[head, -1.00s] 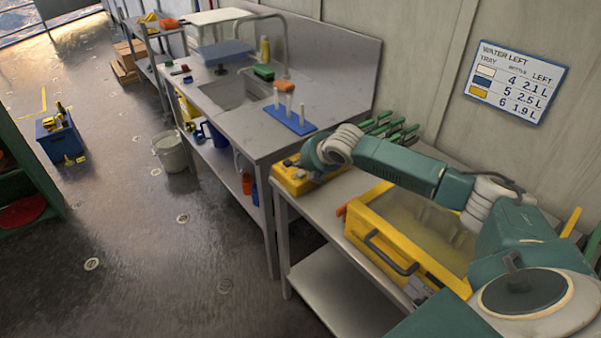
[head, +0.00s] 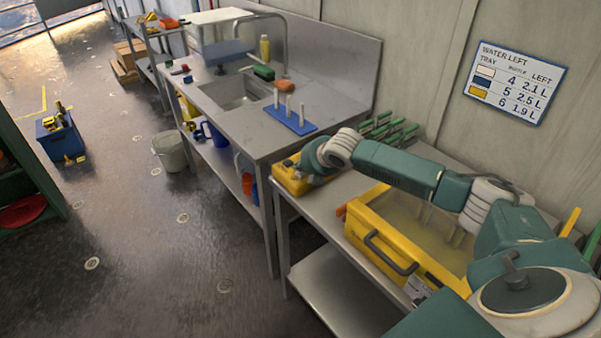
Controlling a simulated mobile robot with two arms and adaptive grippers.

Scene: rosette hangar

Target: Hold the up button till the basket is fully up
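A small yellow control box (head: 290,183) sits at the left end of the near metal bench. My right arm reaches across the bench to it. My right gripper (head: 308,166) is down at the top of the box, and the arm's end covers most of that top. The up button is hidden, and I cannot see whether the fingertips touch or press it. The fingers are too hidden to tell open from shut. A yellow tank (head: 368,258) with a dark front handle stands on the bench, with cloudy contents and pale upright shapes inside. I cannot make out the basket clearly. My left gripper is out of view.
Several green-handled tools (head: 385,131) lie behind the box, against the wall. A blue rack (head: 290,122) with white pegs stands on the sink counter to the left. A water-left sign (head: 516,82) hangs on the wall.

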